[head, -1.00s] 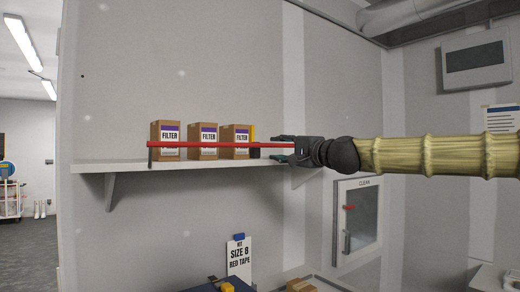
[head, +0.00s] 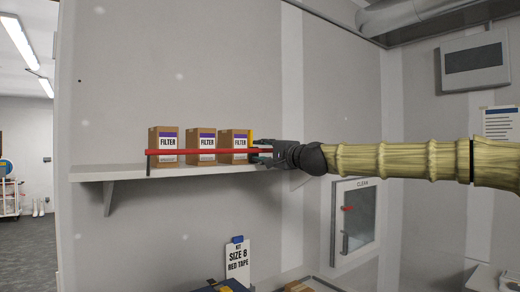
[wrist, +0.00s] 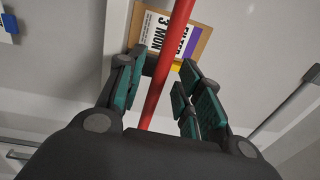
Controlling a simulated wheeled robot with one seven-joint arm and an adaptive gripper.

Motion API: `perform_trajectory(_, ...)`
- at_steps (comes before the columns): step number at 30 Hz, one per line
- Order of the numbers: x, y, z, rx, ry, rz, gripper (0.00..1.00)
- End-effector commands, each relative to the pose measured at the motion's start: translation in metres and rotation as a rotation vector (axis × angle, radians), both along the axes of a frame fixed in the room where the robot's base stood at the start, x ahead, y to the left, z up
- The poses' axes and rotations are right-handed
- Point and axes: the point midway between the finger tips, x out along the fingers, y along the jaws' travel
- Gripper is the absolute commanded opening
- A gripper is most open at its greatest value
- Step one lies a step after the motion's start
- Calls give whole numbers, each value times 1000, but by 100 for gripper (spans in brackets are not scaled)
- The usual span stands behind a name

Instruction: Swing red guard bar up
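The red guard bar (head: 200,152) lies level across the front of the shelf, before the filter boxes. A dark post or bracket stands under its left end. My gripper (head: 262,153) is at the bar's right end, with the arm coming in from the right. In the wrist view my gripper (wrist: 160,92) is open, with teal-padded fingers on either side of the red bar (wrist: 163,70). Gaps show between the bar and the pads. The bar's nearer end is hidden behind the gripper body.
Filter boxes (head: 200,143) stand on the white shelf (head: 105,174), close behind the bar. A yellow piece (head: 251,134) shows beside the right box. A kit sign (head: 238,262) stands below the shelf. A wall cabinet (head: 355,220) is at right. The wall above the shelf is clear.

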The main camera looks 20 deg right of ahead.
Motion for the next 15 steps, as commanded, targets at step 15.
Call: perform_trajectory(15,16,6,1,0,0,0,35)
